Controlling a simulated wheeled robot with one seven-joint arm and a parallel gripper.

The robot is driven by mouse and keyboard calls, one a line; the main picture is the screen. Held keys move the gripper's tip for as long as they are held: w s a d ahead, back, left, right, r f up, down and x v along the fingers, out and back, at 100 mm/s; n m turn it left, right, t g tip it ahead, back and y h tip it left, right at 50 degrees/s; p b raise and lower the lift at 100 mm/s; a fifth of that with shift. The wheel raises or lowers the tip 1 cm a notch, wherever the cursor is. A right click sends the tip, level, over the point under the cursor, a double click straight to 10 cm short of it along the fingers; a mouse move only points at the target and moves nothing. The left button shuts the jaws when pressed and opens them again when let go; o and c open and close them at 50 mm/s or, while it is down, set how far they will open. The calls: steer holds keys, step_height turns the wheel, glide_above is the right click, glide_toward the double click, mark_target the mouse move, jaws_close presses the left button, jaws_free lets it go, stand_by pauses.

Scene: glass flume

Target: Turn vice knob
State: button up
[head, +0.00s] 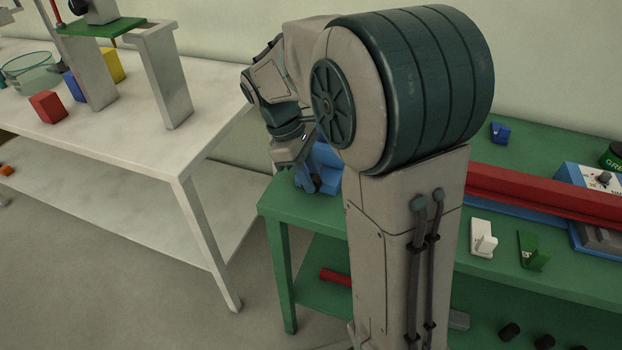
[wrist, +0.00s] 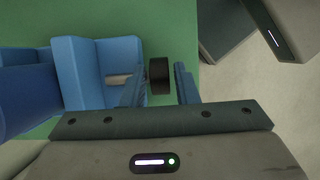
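The blue vice (wrist: 85,75) stands on the left end of the green bench and fills the left of the wrist view. Its dark round knob (wrist: 159,75) sticks out to the right of its blue jaws. My gripper (wrist: 161,84) is open, with one finger on each side of the knob and narrow gaps showing. I cannot tell whether either finger touches it. In the head view the vice (head: 327,160) is partly hidden behind my arm, and my gripper (head: 308,184) is at its near left side; the knob cannot be made out there.
The green bench (head: 290,207) carries a red beam (head: 545,193), a white holder (head: 482,238) and a green holder (head: 532,252) to the right of my arm. A white table (head: 140,145) stands to the left, with a floor gap between.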

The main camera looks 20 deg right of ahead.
steer(key=shift+s+d+f, duration=0.15)
steer(key=shift+f, duration=0.25)
steer(key=shift+c, duration=0.4)
jaws_close()
steer(key=shift+d+y, duration=0.1)
steer(key=shift+y, duration=0.2)
